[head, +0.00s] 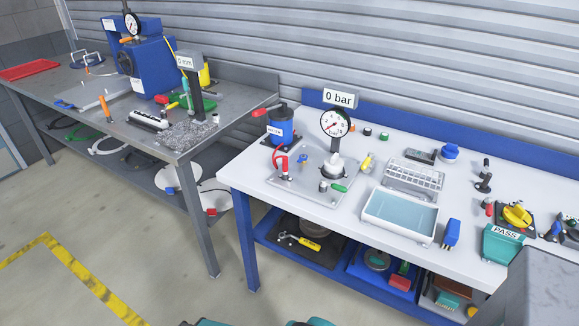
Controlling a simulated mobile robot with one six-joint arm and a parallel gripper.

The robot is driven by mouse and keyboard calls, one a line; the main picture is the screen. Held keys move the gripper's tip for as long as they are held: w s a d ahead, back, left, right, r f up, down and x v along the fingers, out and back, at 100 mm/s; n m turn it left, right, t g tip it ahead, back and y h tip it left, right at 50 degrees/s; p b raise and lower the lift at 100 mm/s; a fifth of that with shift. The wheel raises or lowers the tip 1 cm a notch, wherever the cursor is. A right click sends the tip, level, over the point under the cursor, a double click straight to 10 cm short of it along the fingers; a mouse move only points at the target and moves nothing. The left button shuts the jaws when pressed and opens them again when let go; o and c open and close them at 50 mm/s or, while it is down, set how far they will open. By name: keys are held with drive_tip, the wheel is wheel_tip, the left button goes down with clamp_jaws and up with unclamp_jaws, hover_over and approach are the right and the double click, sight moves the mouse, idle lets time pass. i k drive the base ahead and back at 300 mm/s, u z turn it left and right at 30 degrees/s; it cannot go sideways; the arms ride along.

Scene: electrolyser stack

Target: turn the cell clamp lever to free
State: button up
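The likely cell clamp lever is a red hooked handle (281,161) standing at the left edge of a pale fixture plate (312,190) on the white bench. It is small in the view, and I cannot tell which setting it is in. The plate also carries a blue knob (302,158), a green-handled part (338,187) and a round metal fitting (333,166) below a pressure gauge (335,123). A sign above the gauge reads "0 bar". My gripper is not in view.
On the white bench, a blue canister (283,127) stands behind the plate, and a water tray (400,218) and clear rack (414,176) lie to its right. A grey bench (85,85) stands left. Open floor (130,230) lies in front. A grey block (545,290) fills the lower right.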

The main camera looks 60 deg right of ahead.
sight(323, 183)
drive_tip(key=u, duration=1.05)
drive_tip(key=k, duration=0.1)
drive_tip(key=z, duration=2.8)
drive_tip(key=k, duration=0.95)
drive_tip(key=u, duration=0.15)
drive_tip(key=i, duration=0.7)
drive_tip(key=z, duration=0.05)
